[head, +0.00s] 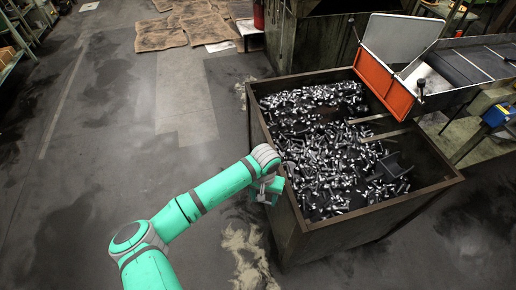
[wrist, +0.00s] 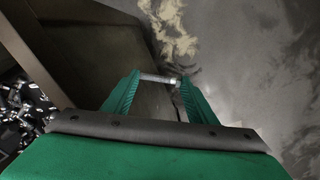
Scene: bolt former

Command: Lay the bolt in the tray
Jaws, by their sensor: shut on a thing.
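A small silver bolt (wrist: 158,79) spans the gap between the fingertips of my gripper (wrist: 160,83) in the wrist view. My gripper is shut on it, with the bolt lying crosswise. In the head view my gripper (head: 268,190) is just outside the near left wall of the big metal bin, and the bolt is too small to make out clearly there. No tray is plainly recognizable. A dark angular piece (head: 393,167) lies among the bolts at the bin's right side; I cannot tell whether it is the tray.
The rusty bin (head: 345,232) is full of loose bolts (head: 320,140). An orange-fronted chute (head: 382,82) with a raised pale lid (head: 402,36) stands at its far right. Brown sheets (head: 160,35) lie on the back floor. The floor at left is clear.

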